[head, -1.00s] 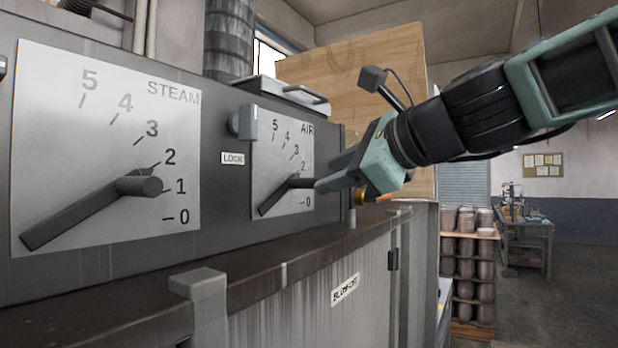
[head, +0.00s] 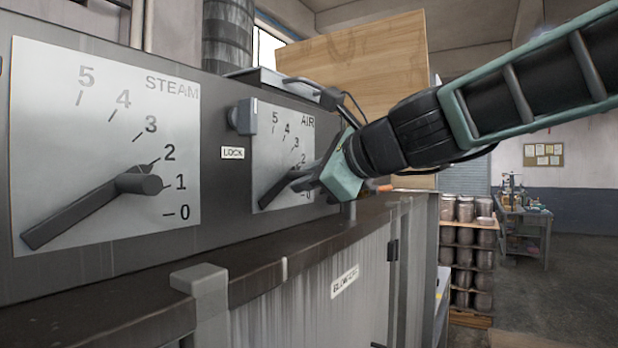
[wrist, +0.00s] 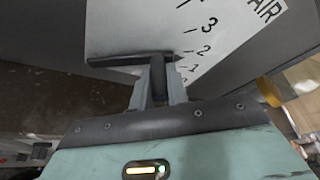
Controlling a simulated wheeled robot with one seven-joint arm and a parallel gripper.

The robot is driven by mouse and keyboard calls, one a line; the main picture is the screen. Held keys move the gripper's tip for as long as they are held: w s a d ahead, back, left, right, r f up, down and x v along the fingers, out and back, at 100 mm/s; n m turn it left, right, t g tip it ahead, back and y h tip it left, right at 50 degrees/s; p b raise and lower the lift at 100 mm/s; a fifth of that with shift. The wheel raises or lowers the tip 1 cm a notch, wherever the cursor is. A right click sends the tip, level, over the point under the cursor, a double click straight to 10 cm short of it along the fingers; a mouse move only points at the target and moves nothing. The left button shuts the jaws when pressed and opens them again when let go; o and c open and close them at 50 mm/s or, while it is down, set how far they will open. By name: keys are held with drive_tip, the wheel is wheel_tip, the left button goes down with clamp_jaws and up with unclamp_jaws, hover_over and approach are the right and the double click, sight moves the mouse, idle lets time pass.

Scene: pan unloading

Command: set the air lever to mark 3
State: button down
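The air lever (wrist: 115,60) is a dark bar on the pale air dial plate (head: 264,150). In the head view the lever (head: 275,195) slants up and right from its lower-left end. Its handle end lies between marks 1 and 2, clearest in the wrist view. A dark handle stub (wrist: 157,80) sticks out from that end. My gripper (wrist: 158,88) has one finger on each side of the stub, with no clear gap, and looks shut on it. In the head view my gripper (head: 312,180) partly hides the handle and the low marks.
The steam dial (head: 60,130) with its similar lever (head: 85,213) is at left. A grey lock block (head: 243,117) juts out beside the air dial's upper left. A dark ledge (head: 240,280) runs below the dials. A wooden board (head: 370,60) stands behind my arm.

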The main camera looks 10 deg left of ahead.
drive_tip(key=shift+s+a+r+n+t+b, duration=0.1)
drive_tip(key=shift+s+r+n+t+b, duration=0.15)
drive_tip(key=shift+n+t+b, duration=0.55)
drive_tip(key=shift+s+r+n+b, duration=0.25)
drive_tip(key=shift+r+n+b, duration=0.05)
drive_tip(key=shift+r+b, duration=0.2)
drive_tip(key=c, duration=1.4)
unclamp_jaws()
drive_tip(key=shift+o, duration=0.2)
drive_tip(key=b+v, duration=0.3)
drive_tip(key=v, duration=1.4)
drive_tip(key=shift+s, duration=0.1)
